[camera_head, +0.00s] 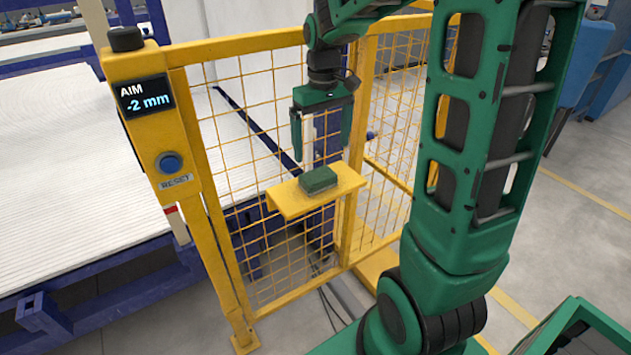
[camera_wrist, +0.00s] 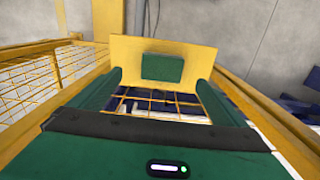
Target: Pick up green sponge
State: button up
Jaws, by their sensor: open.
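The green sponge (camera_head: 318,180) lies on a small yellow shelf (camera_head: 291,205) fixed to the yellow mesh fence. In the wrist view the sponge (camera_wrist: 162,67) sits on the shelf (camera_wrist: 122,58), beyond my fingertips and roughly midway between them. My gripper (camera_head: 322,145) points down above the shelf in the head view, with its two fingers spread apart. In the wrist view my gripper (camera_wrist: 159,82) is open with nothing between its fingers. It looks apart from the sponge.
A yellow mesh fence (camera_head: 253,190) stands behind and beside the shelf. A yellow post carries a display (camera_head: 145,95) reading "AIM -2 mm" and a blue reset button (camera_head: 170,163). A white ribbed bed (camera_head: 70,170) lies at left. Grey floor (camera_head: 560,230) shows at right.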

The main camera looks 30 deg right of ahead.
aim_at(318, 175)
jog(key=shift+w+a+f, duration=0.15)
jog(key=shift+w+f, duration=0.35)
jog(key=shift+f, duration=0.05)
notch_tip(318, 175, down, 10)
jog(key=shift+a+r, duration=0.1)
jog(key=shift+c, duration=0.3)
jog(key=c, duration=1.1)
